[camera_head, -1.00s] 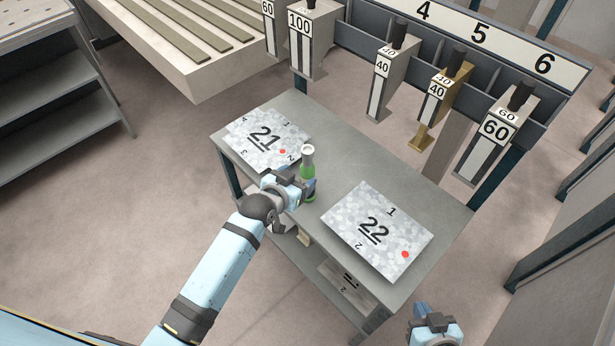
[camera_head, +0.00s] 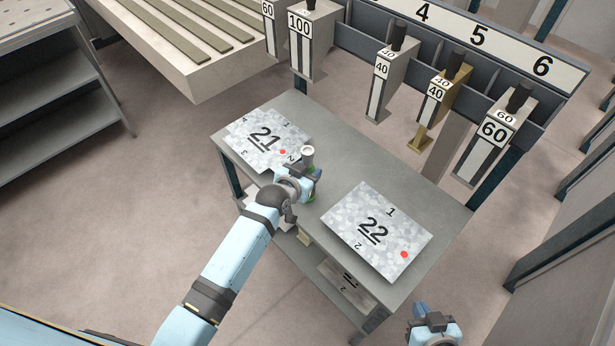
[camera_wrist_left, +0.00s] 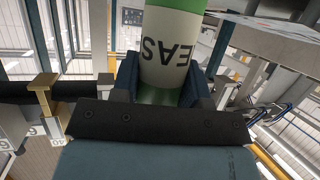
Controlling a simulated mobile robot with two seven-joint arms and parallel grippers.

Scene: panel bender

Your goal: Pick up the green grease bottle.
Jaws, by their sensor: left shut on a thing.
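The green grease bottle (camera_head: 308,154) stands on the grey table (camera_head: 330,160) between the two numbered sheets, its white-grey cap showing above my gripper. My left gripper (camera_head: 309,174) is around the bottle and shut on it, hiding most of its body in the head view. In the left wrist view the bottle (camera_wrist_left: 168,50) sits between the fingers, with a green band and a white label with black letters. I cannot tell whether its base touches the table. My right gripper (camera_head: 432,318) is at the bottom right, away from the table top; its finger opening is unclear.
Sheet 21 (camera_head: 255,140) lies left of the bottle, and sheet 22 (camera_head: 375,232) lies to its right. A rack with numbered bending tools (camera_head: 436,92) stands behind the table. A shelf unit (camera_head: 60,100) is at the far left.

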